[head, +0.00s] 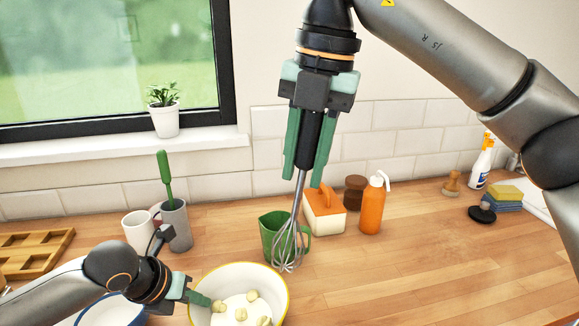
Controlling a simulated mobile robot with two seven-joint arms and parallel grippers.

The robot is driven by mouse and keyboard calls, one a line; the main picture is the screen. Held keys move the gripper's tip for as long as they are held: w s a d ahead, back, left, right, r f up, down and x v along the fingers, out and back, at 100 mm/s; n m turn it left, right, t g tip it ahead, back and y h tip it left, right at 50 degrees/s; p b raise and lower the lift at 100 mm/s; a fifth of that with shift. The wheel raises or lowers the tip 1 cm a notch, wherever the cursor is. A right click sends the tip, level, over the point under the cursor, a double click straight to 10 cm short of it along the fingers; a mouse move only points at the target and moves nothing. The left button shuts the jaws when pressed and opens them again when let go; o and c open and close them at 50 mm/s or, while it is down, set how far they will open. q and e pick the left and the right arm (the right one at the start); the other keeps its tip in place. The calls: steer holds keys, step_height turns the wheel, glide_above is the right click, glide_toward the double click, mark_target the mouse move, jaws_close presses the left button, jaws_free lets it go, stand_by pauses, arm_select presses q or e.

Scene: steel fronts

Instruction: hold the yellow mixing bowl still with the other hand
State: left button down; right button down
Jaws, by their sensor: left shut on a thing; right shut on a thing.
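The yellow mixing bowl (283,291) stands on the wooden counter at the bottom centre, cut off by the lower picture edge. It has a yellow rim and a pale inside, with white stuff and several pale yellow lumps in it. My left gripper (208,300) is shut on the bowl's left rim; its fingertips reach over the edge. My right gripper (306,175) points down and is shut on the dark handle of a whisk (288,246). The whisk hangs with its wires above and behind the bowl's right side, in front of a green jug (270,232).
A butter box (325,217), an orange bottle (371,207) and a brown jar (354,190) stand behind at the right. A white cup (138,231) and a grey cup (178,226) stand at the left. Another bowl (112,311) is partly behind my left arm.

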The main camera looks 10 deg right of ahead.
arm_select(q)
steer(key=shift+a+f, duration=0.1)
steer(key=shift+f, duration=0.15)
arm_select(e)
steer(key=shift+d+r, duration=0.1)
steer(key=shift+d, duration=0.05)
arm_select(q)
steer(key=c, duration=0.9)
jaws_free()
steer(key=shift+r, duration=0.2)
